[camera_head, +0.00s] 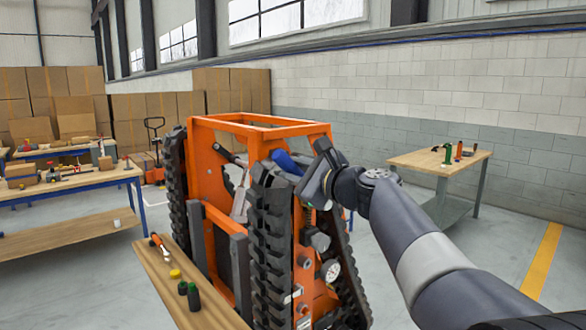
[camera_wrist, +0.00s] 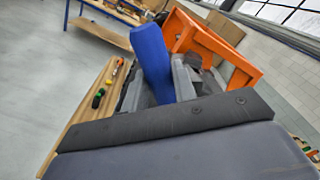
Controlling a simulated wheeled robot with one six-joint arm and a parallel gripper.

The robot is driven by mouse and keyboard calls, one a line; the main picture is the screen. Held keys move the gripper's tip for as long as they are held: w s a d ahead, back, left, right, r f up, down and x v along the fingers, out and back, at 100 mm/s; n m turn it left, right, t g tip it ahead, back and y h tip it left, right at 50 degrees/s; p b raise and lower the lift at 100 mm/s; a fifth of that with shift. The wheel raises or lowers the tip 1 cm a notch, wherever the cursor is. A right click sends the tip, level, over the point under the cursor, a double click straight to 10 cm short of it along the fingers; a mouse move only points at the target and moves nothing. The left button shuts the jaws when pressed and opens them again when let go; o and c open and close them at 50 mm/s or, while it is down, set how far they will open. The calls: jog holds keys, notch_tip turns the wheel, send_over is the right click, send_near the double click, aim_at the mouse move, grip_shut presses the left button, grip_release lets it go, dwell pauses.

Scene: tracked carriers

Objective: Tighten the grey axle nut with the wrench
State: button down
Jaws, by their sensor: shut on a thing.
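The orange tracked carrier (camera_head: 210,165) stands on end in the middle, with black tracks at its sides. In the wrist view the blue handle (camera_wrist: 151,62) sticks up from between my gripper's dark fingers (camera_wrist: 160,100). The wrench's working end is hidden. I cannot pick out the grey axle nut for sure. Several round grey parts (camera_head: 331,270) show on the carrier's right side.
Another table (camera_head: 440,160) stands at the right with small items. A workbench (camera_head: 75,185) is at the left. Floor between is clear.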

jog(key=shift+d+r, duration=0.1)
jog(key=shift+r, duration=0.15)
jog(key=shift+w+d+r+m+p, duration=0.4)
jog(key=shift+m+p, duration=0.3)
jog(key=shift+p, duration=0.4)
jog(key=shift+w+d+r+m+p, duration=0.35)
jog(key=shift+d+r+m+p, duration=0.2)
jog(key=shift+p, duration=0.5)
jog(key=shift+a+f+b, duration=0.1)
jog(key=shift+f+b, duration=0.15)
jog(key=shift+b, duration=0.05)
jog(key=shift+s+a+f+n+b, duration=0.1)
jog(key=shift+s+a+n+b, duration=0.1)
jog(key=shift+n+b, duration=0.15)
jog(key=shift+s+d, duration=0.1)
